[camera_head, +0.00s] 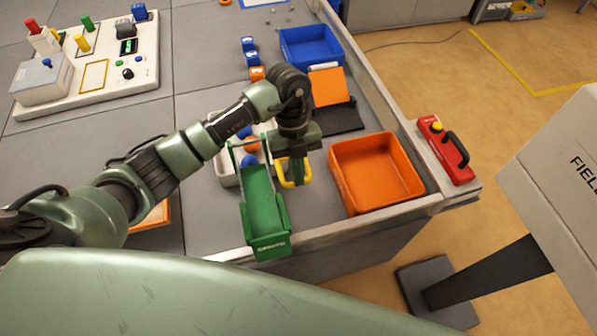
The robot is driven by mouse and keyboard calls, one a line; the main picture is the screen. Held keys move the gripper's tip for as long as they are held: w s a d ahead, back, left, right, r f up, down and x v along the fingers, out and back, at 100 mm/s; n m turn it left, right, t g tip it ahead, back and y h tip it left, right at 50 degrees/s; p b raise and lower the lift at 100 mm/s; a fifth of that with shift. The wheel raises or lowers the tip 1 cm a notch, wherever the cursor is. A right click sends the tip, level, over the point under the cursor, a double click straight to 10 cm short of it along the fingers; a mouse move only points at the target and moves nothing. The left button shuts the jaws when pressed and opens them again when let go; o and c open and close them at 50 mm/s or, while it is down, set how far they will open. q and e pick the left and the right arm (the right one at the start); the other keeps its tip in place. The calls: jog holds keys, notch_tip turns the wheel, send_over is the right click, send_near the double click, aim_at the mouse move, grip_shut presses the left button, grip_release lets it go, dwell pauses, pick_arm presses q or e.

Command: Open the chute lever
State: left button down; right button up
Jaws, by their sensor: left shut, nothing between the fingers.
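The green chute (263,205) stands near the table's front edge, sloping toward me, with a label on its front end. A yellow looped piece (286,184), which looks like the chute's lever, shows at the right side of the chute. My left gripper (297,179) points down right at this yellow piece, its fingers closed. It hides part of the yellow piece, and I cannot tell whether they touch. A pale tray (227,175) with blue and orange balls (250,145) sits behind the chute, partly hidden by my arm. My right gripper is not in view.
An orange bin (375,172) stands close to the right of the gripper. A blue bin (311,47) is at the back. A control panel (110,65) lies at the left.

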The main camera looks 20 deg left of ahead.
pick_arm(q)
jog(key=shift+f, duration=0.1)
